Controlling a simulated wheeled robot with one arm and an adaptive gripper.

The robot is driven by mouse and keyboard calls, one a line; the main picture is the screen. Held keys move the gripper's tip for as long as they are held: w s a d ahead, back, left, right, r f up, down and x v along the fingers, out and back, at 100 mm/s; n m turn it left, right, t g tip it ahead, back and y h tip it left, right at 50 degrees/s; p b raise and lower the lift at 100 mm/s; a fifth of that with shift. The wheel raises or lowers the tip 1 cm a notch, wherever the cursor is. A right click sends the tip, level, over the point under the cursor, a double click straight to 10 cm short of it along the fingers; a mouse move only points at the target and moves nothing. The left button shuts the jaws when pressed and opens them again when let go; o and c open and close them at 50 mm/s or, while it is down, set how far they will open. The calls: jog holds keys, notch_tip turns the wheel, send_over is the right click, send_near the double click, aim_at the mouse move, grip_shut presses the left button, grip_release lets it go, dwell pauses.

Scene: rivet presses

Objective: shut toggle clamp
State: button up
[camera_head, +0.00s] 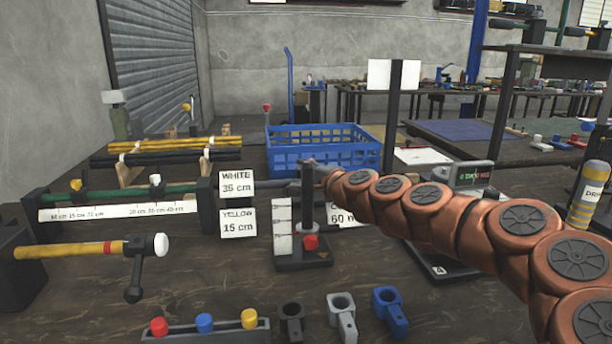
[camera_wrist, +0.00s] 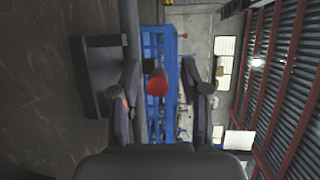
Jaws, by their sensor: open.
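A red ball-shaped knob (camera_wrist: 157,83) on a short dark stem sits between the two fingers of my gripper (camera_wrist: 168,88) in the wrist view. It looks like the handle end of a clamp, and no finger clearly touches it. My gripper is open, and its tip (camera_head: 312,174) in the head view is by a dark upright post, above a grey bar (camera_head: 262,190). The clamp body cannot be made out clearly. A second red knob (camera_head: 267,107) stands on a thin upright lever left of the crate.
A blue crate (camera_head: 345,155) stands behind my gripper. A small stand with a red knob (camera_head: 311,242) is below it. White signs (camera_head: 238,184) are to the left.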

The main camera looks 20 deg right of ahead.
jog(key=shift+r, duration=5)
